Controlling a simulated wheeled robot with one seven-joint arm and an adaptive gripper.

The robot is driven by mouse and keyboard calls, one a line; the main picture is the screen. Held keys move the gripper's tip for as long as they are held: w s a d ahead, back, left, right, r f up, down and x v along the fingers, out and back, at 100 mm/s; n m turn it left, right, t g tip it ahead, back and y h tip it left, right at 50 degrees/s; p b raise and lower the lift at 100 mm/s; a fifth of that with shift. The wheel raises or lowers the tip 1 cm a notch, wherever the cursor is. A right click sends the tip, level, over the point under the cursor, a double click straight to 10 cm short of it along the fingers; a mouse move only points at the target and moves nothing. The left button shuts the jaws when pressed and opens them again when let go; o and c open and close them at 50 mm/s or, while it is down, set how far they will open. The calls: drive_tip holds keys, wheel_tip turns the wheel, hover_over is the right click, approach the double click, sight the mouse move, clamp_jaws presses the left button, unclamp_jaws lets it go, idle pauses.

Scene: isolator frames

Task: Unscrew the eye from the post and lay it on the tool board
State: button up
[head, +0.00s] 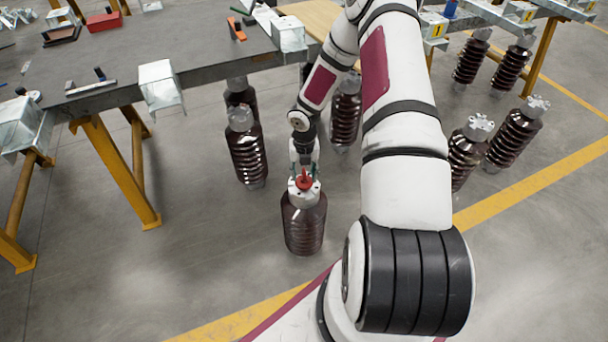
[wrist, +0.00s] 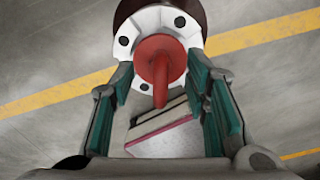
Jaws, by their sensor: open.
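The red eye (head: 304,181) sits on top of the post (head: 304,222), a dark brown ribbed insulator with a pale metal cap, standing upright on the floor. In the wrist view the eye (wrist: 161,66) is in front of the white cap (wrist: 127,30) with its dark bolt holes. My gripper (wrist: 168,88) is open, its green-padded fingers on either side of the eye with gaps showing. In the head view my gripper (head: 304,160) is just above and behind the eye, partly hidden. The tool board cannot be told for certain; a grey work table (head: 110,62) holds tools at the upper left.
Several other brown insulators stand around, one to the left (head: 247,150) and others at the right (head: 513,135). Metal boxes (head: 160,86) hang at the table's edge. A yellow trestle leg (head: 118,172) stands left.

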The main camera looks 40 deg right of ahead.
wheel_tip(320, 180, up, 12)
drive_tip(key=shift+f, duration=0.2)
drive_tip(key=s+a+r+m+h, duration=0.1)
drive_tip(key=s+a+r+m, duration=0.3)
drive_tip(key=r, duration=0.5)
drive_tip(key=s+a+r+m+h, duration=0.2)
drive_tip(key=s+r+m, duration=0.1)
drive_tip(key=r+m, duration=0.4)
drive_tip(key=s+a+r+m+h, duration=0.1)
drive_tip(key=s+a+r+m, duration=0.25)
drive_tip(key=r, duration=0.65)
drive_tip(key=s+a+r+m+t+y, duration=0.1)
drive_tip(key=s+a+r+m+y, duration=0.15)
drive_tip(key=s+a+m, duration=0.6)
drive_tip(key=s+a+r+m+t+y, duration=0.15)
drive_tip(key=s+a+r+m, duration=0.35)
drive_tip(key=s, duration=0.6)
wheel_tip(320, 180, up, 13)
drive_tip(key=d+m+t+p, duration=0.1)
drive_tip(key=p, duration=1.1)
drive_tip(key=shift+w+d+r+t, duration=0.2)
drive_tip(key=shift+w+t, duration=0.15)
drive_tip(key=shift+w, duration=0.1)
